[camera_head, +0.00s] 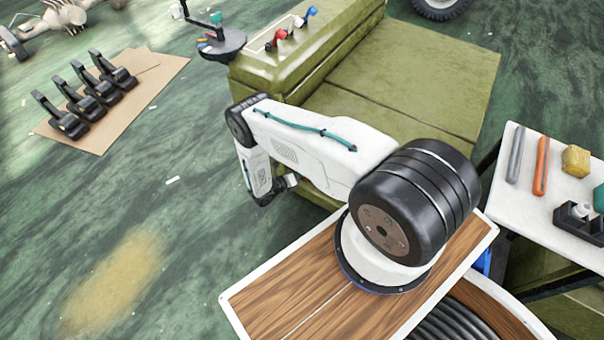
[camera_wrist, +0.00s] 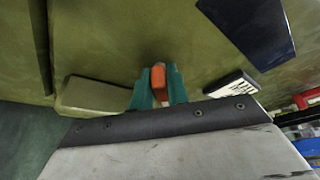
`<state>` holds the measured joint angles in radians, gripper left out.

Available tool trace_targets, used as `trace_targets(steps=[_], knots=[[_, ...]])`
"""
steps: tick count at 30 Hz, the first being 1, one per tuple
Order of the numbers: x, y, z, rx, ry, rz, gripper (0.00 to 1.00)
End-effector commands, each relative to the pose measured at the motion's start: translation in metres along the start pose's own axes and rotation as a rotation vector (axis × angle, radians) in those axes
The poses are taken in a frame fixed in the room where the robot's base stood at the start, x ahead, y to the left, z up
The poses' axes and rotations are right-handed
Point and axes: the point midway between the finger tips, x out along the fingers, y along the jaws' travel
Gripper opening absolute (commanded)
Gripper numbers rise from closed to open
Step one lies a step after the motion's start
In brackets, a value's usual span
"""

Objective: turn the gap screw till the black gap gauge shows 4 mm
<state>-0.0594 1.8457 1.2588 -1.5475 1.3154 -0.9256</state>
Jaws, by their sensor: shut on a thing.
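In the wrist view my gripper (camera_wrist: 158,88) has its two teal fingers closed around an orange-red piece (camera_wrist: 158,76), which looks like the head of the gap screw. The fingers hide its sides and its lower end. To the right of the fingers, a dark-edged white plate with black marks (camera_wrist: 233,87) lies tilted; it may be the gap gauge, but its reading is too small to tell. In the head view my arm reaches down to the near side of the olive machine (camera_head: 440,65). My fingers and the screw are hidden there.
A dark blue panel (camera_wrist: 250,30) lies above the plate, and an olive block (camera_wrist: 95,95) is left of my fingers. A white side table (camera_head: 560,215) with tools stands right. Black clamp-like parts (camera_head: 85,95) lie on cardboard at left. Green floor between is mostly clear.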

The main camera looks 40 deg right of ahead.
Motion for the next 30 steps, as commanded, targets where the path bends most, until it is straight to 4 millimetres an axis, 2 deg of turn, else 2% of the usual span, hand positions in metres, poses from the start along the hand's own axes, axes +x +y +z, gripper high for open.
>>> trace_targets(steps=[12,28,29,30], knots=[[0.0005,0.0020,-0.0013,-0.165,0.000,-0.069,0.00],[0.0005,0.0022,-0.0009,-0.185,0.000,-0.077,0.00],[0.0005,0.0022,-0.0009,-0.185,0.000,-0.077,0.22],[0.0005,0.0022,-0.0009,-0.185,0.000,-0.077,0.33]])
